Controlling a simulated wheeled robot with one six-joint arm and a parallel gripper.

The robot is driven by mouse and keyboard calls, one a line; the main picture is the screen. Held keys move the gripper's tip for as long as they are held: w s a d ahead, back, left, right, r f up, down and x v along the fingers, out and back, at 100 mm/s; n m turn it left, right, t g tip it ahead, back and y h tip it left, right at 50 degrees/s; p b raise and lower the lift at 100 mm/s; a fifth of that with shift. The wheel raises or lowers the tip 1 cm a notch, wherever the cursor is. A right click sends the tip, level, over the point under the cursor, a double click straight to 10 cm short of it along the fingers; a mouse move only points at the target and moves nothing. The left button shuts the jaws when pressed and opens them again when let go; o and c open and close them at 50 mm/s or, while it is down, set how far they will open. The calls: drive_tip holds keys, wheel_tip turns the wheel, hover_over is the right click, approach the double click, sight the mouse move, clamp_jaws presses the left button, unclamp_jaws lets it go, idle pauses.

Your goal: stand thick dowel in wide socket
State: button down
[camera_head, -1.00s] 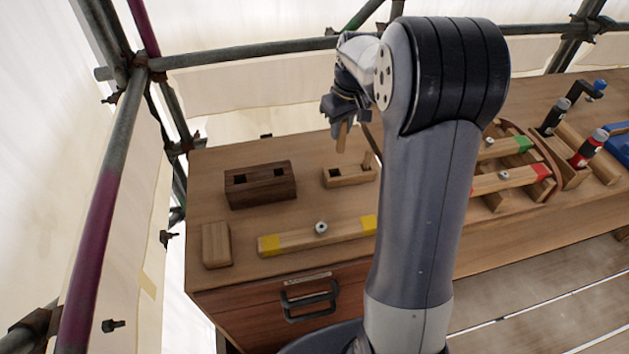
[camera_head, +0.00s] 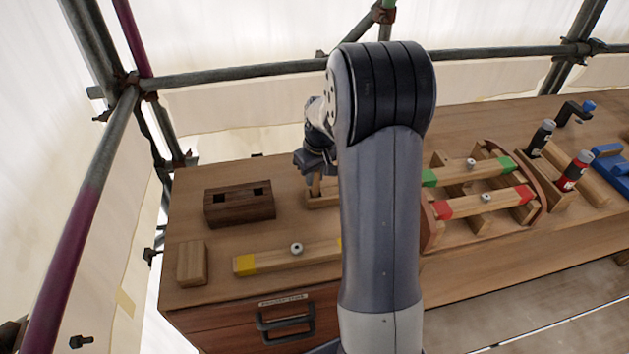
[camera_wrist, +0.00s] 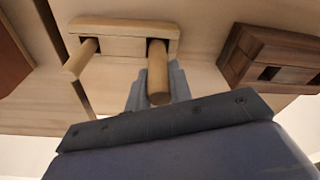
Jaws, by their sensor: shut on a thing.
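My gripper (camera_head: 316,172) is shut on the thick dowel (camera_wrist: 158,75), a pale round wooden peg. The dowel is roughly upright at a socket of the light wooden block (camera_wrist: 125,28). Its lower end meets the dark socket opening in the wrist view; how deep it sits cannot be told. A thinner dowel (camera_wrist: 80,60) stands in the block's other socket. In the head view the thick dowel (camera_head: 316,186) shows below my gripper, and my arm hides part of the light block (camera_head: 318,201).
A dark brown block (camera_head: 240,207) with two square openings stands left of the light block; it also shows in the wrist view (camera_wrist: 270,55). A small wooden block (camera_head: 191,264) and a yellow-ended bar (camera_head: 290,257) lie nearer the front. A rack with coloured bars (camera_head: 480,190) stands right.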

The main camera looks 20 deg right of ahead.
drive_tip(key=shift+f, duration=1.15)
drive_tip(key=shift+f, duration=0.1)
drive_tip(key=c, duration=1.3)
unclamp_jaws()
drive_tip(key=r, duration=0.4)
drive_tip(key=s+r, duration=0.1)
drive_tip(key=r, duration=0.7)
drive_tip(key=shift+s+d+r, duration=0.1)
drive_tip(key=shift+s+d, duration=0.05)
drive_tip(key=shift+s, duration=0.2)
